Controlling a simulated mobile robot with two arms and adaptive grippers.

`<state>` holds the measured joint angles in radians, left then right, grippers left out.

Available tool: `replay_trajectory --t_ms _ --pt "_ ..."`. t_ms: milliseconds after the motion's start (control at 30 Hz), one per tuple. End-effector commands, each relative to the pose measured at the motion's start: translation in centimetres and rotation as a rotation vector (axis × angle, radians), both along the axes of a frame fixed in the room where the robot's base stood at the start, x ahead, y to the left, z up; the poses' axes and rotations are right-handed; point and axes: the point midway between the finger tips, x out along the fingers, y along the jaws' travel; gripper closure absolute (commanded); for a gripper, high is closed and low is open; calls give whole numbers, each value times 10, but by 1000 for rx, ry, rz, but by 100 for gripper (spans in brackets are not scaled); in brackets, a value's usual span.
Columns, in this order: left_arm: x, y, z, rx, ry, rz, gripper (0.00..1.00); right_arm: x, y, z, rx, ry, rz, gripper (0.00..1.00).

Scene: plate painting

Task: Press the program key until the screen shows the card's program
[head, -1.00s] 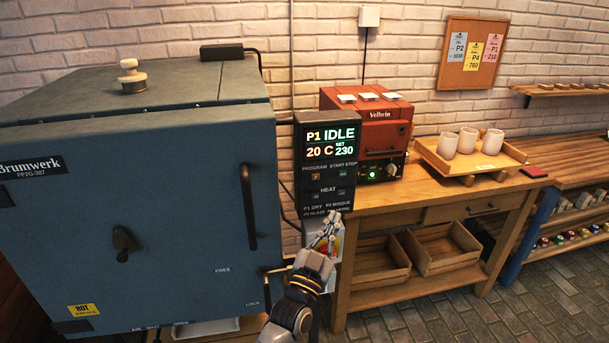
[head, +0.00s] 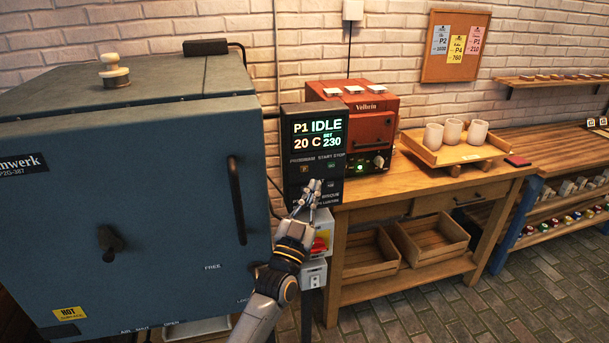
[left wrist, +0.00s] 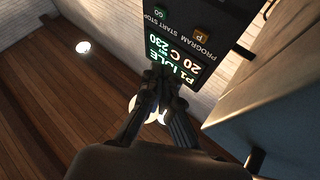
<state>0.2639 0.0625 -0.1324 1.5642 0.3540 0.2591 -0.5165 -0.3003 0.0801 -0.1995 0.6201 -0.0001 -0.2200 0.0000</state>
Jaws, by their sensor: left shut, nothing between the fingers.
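The kiln controller's screen (head: 318,133) reads P1 IDLE, 20 C, SET 230; it also shows, turned over, in the left wrist view (left wrist: 178,60). The program key (head: 304,169) is a small amber key below the screen, marked P in the left wrist view (left wrist: 201,37). My left gripper (head: 314,187) is shut and empty, in front of the lower controller panel, below and right of the program key in the picture. It covers part of the lower panel. Paper cards on the corkboard read P2 (head: 440,40), P4 (head: 456,48) and P1 (head: 475,41). My right gripper is not seen.
The big blue kiln (head: 160,190) with its handle stands left of the controller. A red Velbrin kiln (head: 372,130) and a wooden tray (head: 466,153) with white cups stand on the bench at right. A box with a red switch (head: 319,244) is below the panel.

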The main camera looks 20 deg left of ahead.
Motion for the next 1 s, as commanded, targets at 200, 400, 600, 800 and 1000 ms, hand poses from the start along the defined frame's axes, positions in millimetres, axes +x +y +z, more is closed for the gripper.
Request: replay_trajectory --t_ms 200,400,600,800,1000 --pt "26 18 -4 1 -1 2 100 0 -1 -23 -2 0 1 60" --pt "39 27 -2 0 0 0 100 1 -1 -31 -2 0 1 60" --pt "44 29 0 -1 0 0 100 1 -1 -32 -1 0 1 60" --pt "43 29 0 -1 1 0 100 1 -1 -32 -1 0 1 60" --pt "43 29 0 -1 0 0 100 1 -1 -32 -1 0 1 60"
